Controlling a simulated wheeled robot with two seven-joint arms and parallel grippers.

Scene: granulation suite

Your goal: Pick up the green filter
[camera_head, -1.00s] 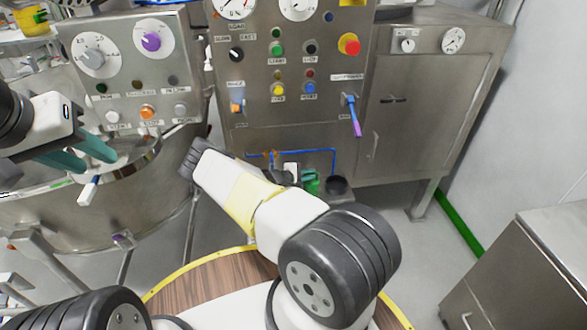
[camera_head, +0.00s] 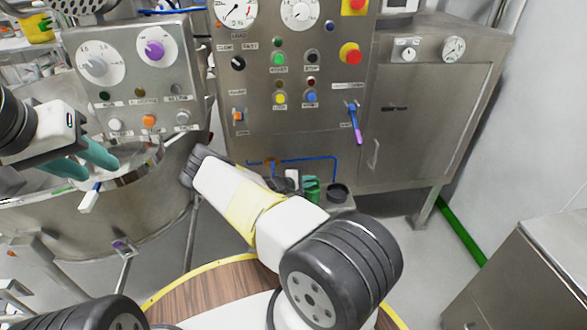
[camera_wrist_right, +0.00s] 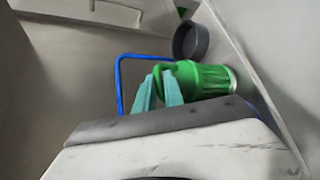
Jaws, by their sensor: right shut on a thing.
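The green filter (camera_head: 312,188) stands low in front of the steel cabinet, beside a dark round cup. In the right wrist view the green filter (camera_wrist_right: 212,80) lies across the picture, with a ribbed metallic end at the right and a green handle loop at the left. My right gripper (camera_wrist_right: 160,86) has its teal fingers closed at the handle loop. In the head view my right arm mostly hides that gripper. My left gripper (camera_head: 90,163) is open and empty, its teal fingers apart, over the steel vessel at the left.
The dark cup (camera_head: 338,192) is close to the filter; it also shows in the wrist view (camera_wrist_right: 190,41). A blue pipe (camera_head: 318,158) runs just behind. The control cabinet (camera_head: 285,130) rises behind it. Another steel cabinet (camera_head: 530,270) stands at right, with clear floor between.

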